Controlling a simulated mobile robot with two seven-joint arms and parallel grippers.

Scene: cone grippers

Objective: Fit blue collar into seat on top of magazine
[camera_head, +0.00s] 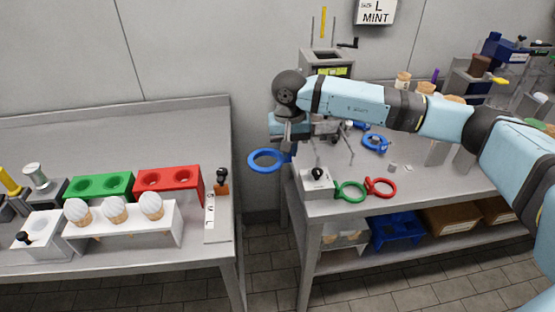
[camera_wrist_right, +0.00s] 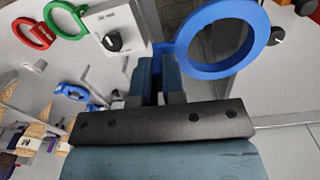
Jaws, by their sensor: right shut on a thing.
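My right gripper (camera_head: 292,146) is shut on the handle end of a blue collar (camera_head: 265,171). The collar is a ring, held out to the left over the gap between the two tables. In the right wrist view, the ring (camera_wrist_right: 215,71) sticks out beyond the fingers (camera_wrist_right: 160,75), its hole clear. A grey upright unit (camera_head: 308,62) with a dark top opening and thin rods stands at the back; it may be the magazine, but I cannot tell. My arm covers its lower part, and I cannot make out a seat. My left gripper is not in view.
The right table holds a white knob box (camera_head: 317,186), a green ring (camera_head: 350,199), a red ring (camera_head: 381,194) and another blue ring-shaped part (camera_head: 375,149). The left table holds green (camera_head: 101,187) and red (camera_head: 168,180) holders and a white rack (camera_head: 122,232) of cones.

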